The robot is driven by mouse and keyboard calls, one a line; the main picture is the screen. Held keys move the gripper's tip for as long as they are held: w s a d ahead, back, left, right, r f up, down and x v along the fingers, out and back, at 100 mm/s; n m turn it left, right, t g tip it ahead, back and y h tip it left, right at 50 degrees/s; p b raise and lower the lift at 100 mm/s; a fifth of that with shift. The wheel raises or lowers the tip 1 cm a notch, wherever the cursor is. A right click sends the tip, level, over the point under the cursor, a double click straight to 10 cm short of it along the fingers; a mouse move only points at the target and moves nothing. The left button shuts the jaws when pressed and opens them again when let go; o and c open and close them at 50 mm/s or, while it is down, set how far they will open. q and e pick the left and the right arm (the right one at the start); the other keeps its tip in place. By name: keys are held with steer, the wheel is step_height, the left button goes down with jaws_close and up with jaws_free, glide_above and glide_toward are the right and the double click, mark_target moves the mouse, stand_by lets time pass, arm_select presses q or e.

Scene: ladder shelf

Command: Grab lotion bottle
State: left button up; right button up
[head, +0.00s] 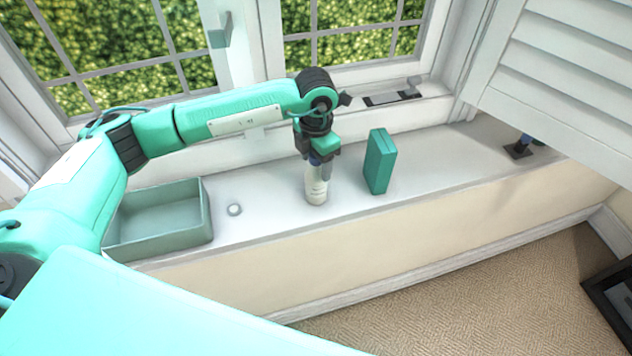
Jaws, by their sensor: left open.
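The lotion bottle (316,190) is a pale, whitish bottle standing upright on the white window sill. My left gripper (318,160) points down from above, right over the top of the bottle. Its fingers are open and sit around or just in front of the bottle's upper part; I cannot tell whether they touch it. The bottle's top is hidden by the gripper. My right gripper is not in view.
A teal box (380,161) stands upright just right of the bottle. A grey-green open tray (208,212) and a small round white item (234,209) are to the left. The sill (270,218) ends at a front edge above carpet. A louvred shutter (565,75) hangs at right.

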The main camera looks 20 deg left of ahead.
arm_select(q)
steer(key=shift+c, duration=0.3)
jaws_close()
